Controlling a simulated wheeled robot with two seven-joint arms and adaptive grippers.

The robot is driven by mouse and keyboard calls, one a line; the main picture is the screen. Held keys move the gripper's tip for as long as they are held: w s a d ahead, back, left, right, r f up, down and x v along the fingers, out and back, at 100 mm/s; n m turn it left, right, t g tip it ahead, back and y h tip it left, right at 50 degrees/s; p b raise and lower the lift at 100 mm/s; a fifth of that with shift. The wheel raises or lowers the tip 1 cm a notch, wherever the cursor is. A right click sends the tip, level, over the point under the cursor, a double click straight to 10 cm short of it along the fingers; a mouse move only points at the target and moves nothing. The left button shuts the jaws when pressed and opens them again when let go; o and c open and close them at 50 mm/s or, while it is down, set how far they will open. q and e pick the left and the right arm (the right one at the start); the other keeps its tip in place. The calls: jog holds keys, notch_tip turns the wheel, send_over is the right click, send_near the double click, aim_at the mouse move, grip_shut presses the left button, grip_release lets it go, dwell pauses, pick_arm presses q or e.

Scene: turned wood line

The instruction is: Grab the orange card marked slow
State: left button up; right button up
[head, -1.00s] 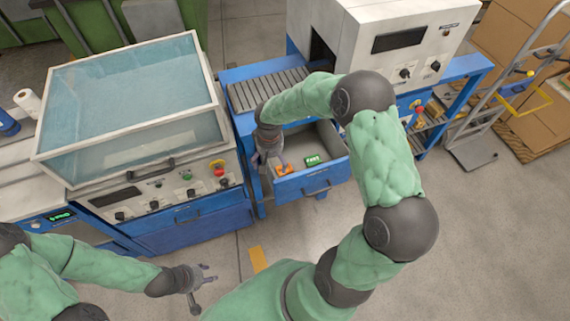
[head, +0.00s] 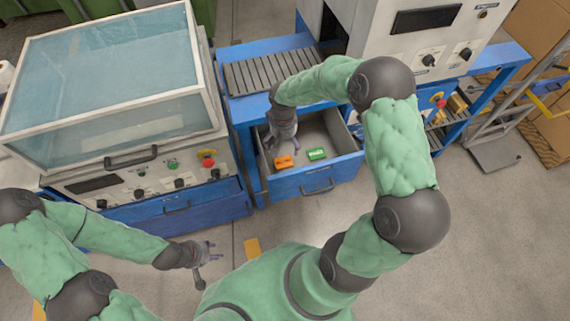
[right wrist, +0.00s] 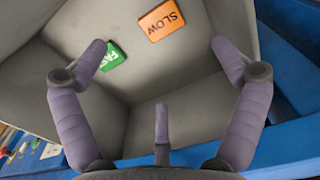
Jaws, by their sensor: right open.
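The orange card marked SLOW (right wrist: 161,19) lies on the floor of the open drawer, at the top of the right wrist view. In the head view the orange card (head: 283,161) is in the left part of the drawer (head: 318,180). The green card marked FAST (right wrist: 112,57) lies beside it and also shows in the head view (head: 317,154). My right gripper (right wrist: 160,52) is open and empty over the drawer, its fingers spread wide, with the orange card beyond and between the fingertips. My left gripper (head: 213,252) is apart from the drawer, low over the floor, with its fingers spread.
The drawer sits under a blue conveyor table with rollers (head: 270,72) and a grey machine (head: 415,40). A clear-lidded machine (head: 105,75) stands to the left. A hand truck (head: 500,150) and cardboard boxes stand at the right. Floor is clear in front.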

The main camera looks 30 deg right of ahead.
aim_at(284, 163)
notch_tip(284, 163, down, 14)
jog(key=b, duration=0.5)
jog(key=shift+r, duration=0.2)
pick_arm(q)
notch_tip(284, 163, down, 6)
pick_arm(e)
jog(key=c, duration=1.2)
